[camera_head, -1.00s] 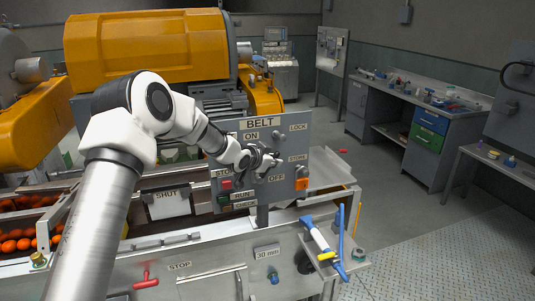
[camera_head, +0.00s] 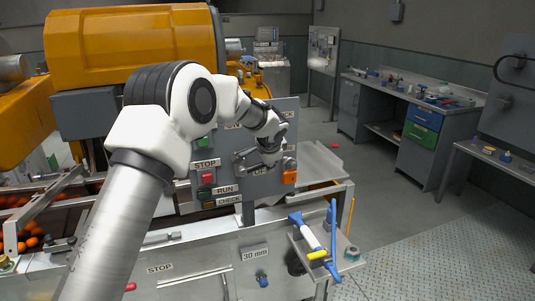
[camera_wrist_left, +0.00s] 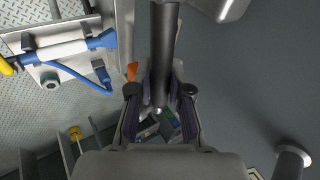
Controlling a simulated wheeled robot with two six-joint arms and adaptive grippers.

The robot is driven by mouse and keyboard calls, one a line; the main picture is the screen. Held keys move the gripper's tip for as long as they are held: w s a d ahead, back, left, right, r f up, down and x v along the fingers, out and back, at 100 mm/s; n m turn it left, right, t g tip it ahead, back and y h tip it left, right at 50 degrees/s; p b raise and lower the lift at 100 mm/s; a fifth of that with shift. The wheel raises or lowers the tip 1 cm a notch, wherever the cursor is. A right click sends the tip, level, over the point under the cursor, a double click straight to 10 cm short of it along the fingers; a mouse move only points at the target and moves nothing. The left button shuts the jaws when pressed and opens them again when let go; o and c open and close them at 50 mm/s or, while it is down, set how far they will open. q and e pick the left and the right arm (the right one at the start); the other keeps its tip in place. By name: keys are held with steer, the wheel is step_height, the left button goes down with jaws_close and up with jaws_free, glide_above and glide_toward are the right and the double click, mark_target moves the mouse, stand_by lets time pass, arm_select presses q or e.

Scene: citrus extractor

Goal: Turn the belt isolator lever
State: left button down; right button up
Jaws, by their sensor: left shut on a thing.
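The grey belt panel (camera_head: 228,146) stands in the middle of the head view, behind my left arm. Its top labels are covered by the arm; STOP, RUN and CHECK show at its lower left. My left gripper (camera_head: 243,161) is at the panel face, pointing left. In the left wrist view the fingers of my left gripper (camera_wrist_left: 160,93) are on both sides of a dark bar, the lever (camera_wrist_left: 163,55), and shut on it. In the head view the lever is mostly hidden by the gripper, so its exact angle is unclear. My right gripper is not in view.
A red button (camera_head: 207,178) and an orange block (camera_head: 289,177) sit on the panel near the gripper. A small shelf with a blue-and-white tool (camera_head: 308,236) juts out at lower right. A workbench (camera_head: 425,100) stands back right, with open floor before it.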

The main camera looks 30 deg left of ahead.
arm_select(q)
steer(key=shift+w+f+m+g+y+p, duration=0.1)
steer(key=shift+f+m+g+y+p, duration=0.2)
steer(key=shift+f+g+y+p, duration=0.5)
steer(key=shift+p, duration=0.35)
steer(key=c, duration=1.1)
jaws_free()
steer(key=v, duration=1.2)
steer(key=shift+a, duration=0.1)
